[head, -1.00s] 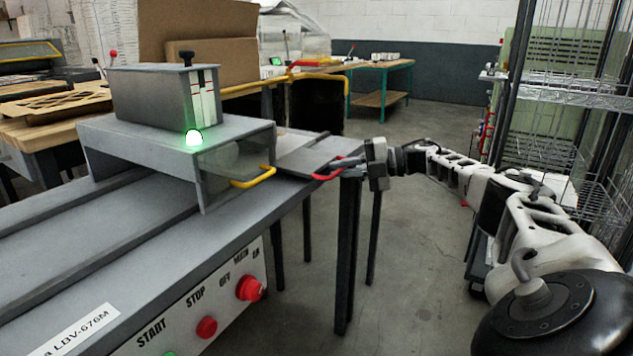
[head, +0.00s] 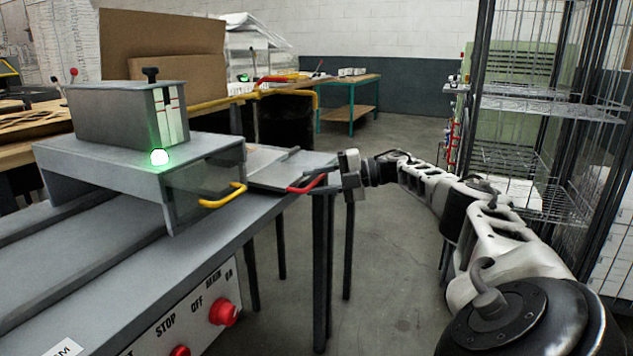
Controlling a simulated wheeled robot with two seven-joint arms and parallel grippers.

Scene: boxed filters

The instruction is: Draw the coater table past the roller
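The coater (head: 110,165) is a grey bench machine on the left, with a raised box housing. The coater table (head: 270,172) is a flat grey plate showing to the right of the housing. A red handle (head: 303,186) is at its front right end. My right gripper (head: 322,181) reaches in from the right with its fingers at the red handle and appears shut on it; the fingertips are small and partly merge with the handle. The roller is not clearly visible; it may be hidden by the housing. My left gripper is not in view.
A yellow handle (head: 222,196) is on the housing's front, and a green lamp (head: 159,157) glows above it. A red knob (head: 223,312) is on the front panel. A wire rack (head: 545,100) stands at right. Open floor (head: 390,290) lies right of the bench.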

